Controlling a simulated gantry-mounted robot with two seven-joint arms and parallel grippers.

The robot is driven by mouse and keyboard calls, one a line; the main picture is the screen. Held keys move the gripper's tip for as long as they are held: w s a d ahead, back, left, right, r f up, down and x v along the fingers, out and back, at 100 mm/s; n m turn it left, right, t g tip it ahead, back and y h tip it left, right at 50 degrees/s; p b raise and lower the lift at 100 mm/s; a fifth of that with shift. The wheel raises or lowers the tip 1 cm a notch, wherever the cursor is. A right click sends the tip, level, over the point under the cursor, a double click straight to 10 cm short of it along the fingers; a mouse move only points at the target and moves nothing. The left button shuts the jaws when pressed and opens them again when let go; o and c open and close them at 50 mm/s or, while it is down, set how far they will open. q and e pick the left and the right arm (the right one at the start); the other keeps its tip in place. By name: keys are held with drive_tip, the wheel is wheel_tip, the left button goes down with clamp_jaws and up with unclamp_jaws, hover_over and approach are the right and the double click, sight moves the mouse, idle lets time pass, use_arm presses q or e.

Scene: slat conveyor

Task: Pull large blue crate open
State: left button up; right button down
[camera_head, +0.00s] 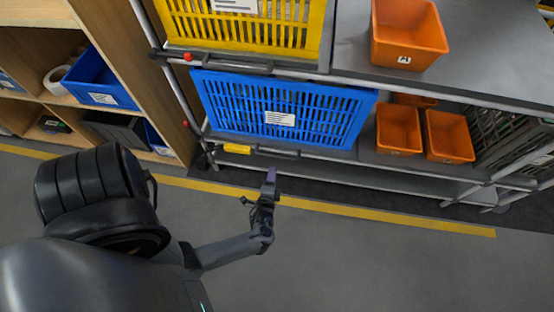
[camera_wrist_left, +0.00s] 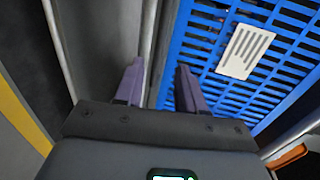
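The large blue crate (camera_head: 283,106) sits on the lower level of the metal rack, below the yellow crate, its slatted front with a white label facing me. My left gripper (camera_head: 270,176) is in front of and below the crate, apart from it in the head view. In the left wrist view the crate's blue slats (camera_wrist_left: 215,55) fill the upper right, beyond the gripper (camera_wrist_left: 158,82). Its two purple fingers are spread with nothing seen between them. Whether a fingertip touches the crate cannot be told. My right gripper is not in view.
A yellow crate (camera_head: 243,28) stands on the upper level. Orange bins (camera_head: 398,128) sit right of the blue crate, another orange bin (camera_head: 407,35) above. A wooden shelf (camera_head: 130,60) with smaller bins stands at left. The grey floor (camera_head: 370,260) in front is clear.

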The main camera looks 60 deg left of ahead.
sight(277, 156)
use_arm(q)
drive_tip(key=shift+b+x, duration=2.3)
drive_tip(key=shift+x, duration=3.05)
clamp_jaws()
